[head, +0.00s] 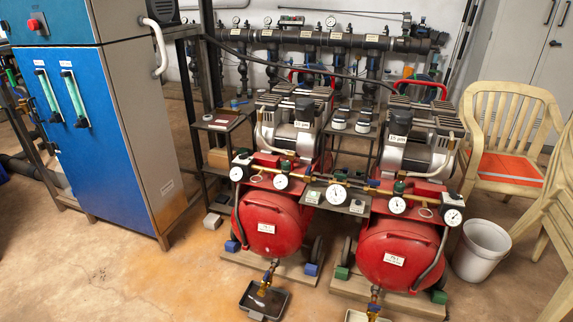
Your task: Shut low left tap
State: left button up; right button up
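A small brass drain tap (267,278) hangs low under the left red compressor tank (268,224), above a black drip tray (263,300). A second brass tap (375,304) hangs under the right red tank (395,252), close to the bottom edge of the head view. Both taps are too small here for me to tell whether they are open or shut. Neither of my grippers shows in the head view.
A blue and grey cabinet (100,130) stands at left. Brass pipework with gauges (335,193) crosses above the tanks. A dark pipe manifold (320,38) runs behind. A white bucket (482,250) and yellow chair (510,140) stand at right. Front-left floor is clear.

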aim_at(266, 278)
jog(key=i+j, duration=0.15)
jog(key=i, duration=0.35)
jog(key=i+j, duration=0.1)
jog(key=i, duration=0.45)
jog(key=i+j, duration=0.15)
jog(key=i, duration=0.35)
jog(key=k+j, duration=0.2)
jog(key=j, duration=0.15)
